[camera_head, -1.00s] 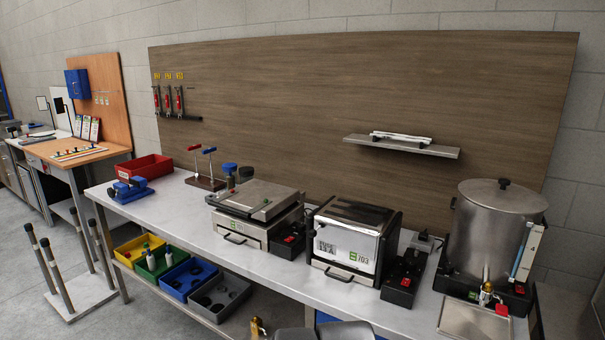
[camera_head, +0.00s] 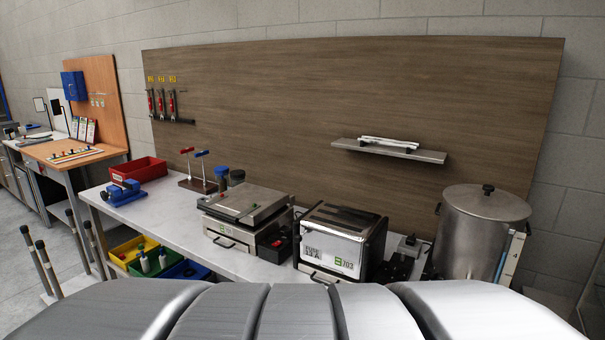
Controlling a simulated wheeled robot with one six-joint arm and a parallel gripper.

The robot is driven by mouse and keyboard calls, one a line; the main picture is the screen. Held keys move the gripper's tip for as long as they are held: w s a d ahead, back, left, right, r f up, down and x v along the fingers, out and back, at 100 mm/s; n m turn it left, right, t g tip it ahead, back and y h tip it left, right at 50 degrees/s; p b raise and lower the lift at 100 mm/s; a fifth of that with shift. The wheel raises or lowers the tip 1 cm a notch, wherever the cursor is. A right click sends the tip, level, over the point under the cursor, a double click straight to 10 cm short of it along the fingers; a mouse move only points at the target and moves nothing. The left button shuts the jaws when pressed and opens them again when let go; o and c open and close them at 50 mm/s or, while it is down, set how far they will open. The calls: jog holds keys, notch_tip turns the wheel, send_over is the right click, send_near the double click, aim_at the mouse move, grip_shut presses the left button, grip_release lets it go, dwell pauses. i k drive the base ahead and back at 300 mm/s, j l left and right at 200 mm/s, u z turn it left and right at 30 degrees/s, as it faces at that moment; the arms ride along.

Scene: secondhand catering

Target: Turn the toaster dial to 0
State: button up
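The toaster (camera_head: 342,238) is a silver and black box with slots on top, standing on the bench right of centre. Its front carries a white label and a green 703 tag. No dial can be made out on it; its lower front is partly hidden. A large grey rounded shape, likely my own arm, fills the bottom of the view and covers the bench front. My gripper's fingers are not in view.
A contact grill (camera_head: 245,211) stands left of the toaster, and a steel urn (camera_head: 484,232) stands to its right. A shelf (camera_head: 390,150) hangs above. A red bin (camera_head: 139,170) and a blue clamp-like tool (camera_head: 126,193) sit on the bench (camera_head: 172,216) at the left.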

aim_at(395, 270)
jog(key=i+l+u, duration=0.2)
jog(key=i+l, duration=0.55)
